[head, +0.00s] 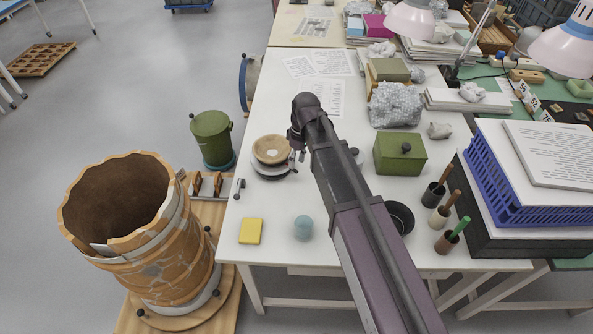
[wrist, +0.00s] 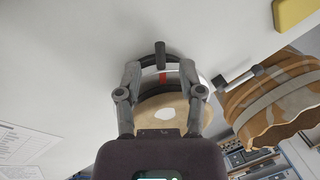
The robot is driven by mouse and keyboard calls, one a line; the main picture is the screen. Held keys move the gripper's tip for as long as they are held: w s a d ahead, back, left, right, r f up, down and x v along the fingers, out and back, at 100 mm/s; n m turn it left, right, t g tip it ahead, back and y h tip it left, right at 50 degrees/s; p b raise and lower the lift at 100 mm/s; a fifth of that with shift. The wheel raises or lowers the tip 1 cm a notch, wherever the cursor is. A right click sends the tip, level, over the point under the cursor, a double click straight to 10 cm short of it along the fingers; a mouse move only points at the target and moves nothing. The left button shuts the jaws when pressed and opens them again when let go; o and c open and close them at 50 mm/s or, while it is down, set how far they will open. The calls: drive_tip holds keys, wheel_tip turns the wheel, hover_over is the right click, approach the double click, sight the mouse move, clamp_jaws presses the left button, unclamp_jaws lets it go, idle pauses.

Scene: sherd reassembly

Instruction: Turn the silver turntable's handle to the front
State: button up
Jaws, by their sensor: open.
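The silver turntable (head: 270,173) sits near the left edge of the white table, with a beige bowl (head: 271,151) on top. In the wrist view the turntable's pale rim (wrist: 177,70) shows behind the bowl (wrist: 155,110), with a red mark (wrist: 162,78) near it. A dark upright handle (wrist: 160,52) stands beyond the red mark. My gripper (wrist: 160,68) is open, one finger on each side of the handle's line. No contact is visible. In the head view my gripper (head: 297,154) is at the turntable's right side; the handle is hard to make out there.
A large pieced-together orange pot (head: 165,270) stands left of the table. A dark-ended rod (head: 239,189) lies at the table edge. A green box (head: 399,154) is to the right.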

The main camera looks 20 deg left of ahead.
drive_tip(key=shift+s+a+f+b, duration=0.1)
drive_tip(key=shift+s+f+b, duration=0.05)
drive_tip(key=shift+f+b, duration=0.4)
drive_tip(key=shift+s+f+b, duration=0.1)
drive_tip(key=shift+f+b, duration=0.25)
drive_tip(key=shift+f, duration=0.25)
clamp_jaws()
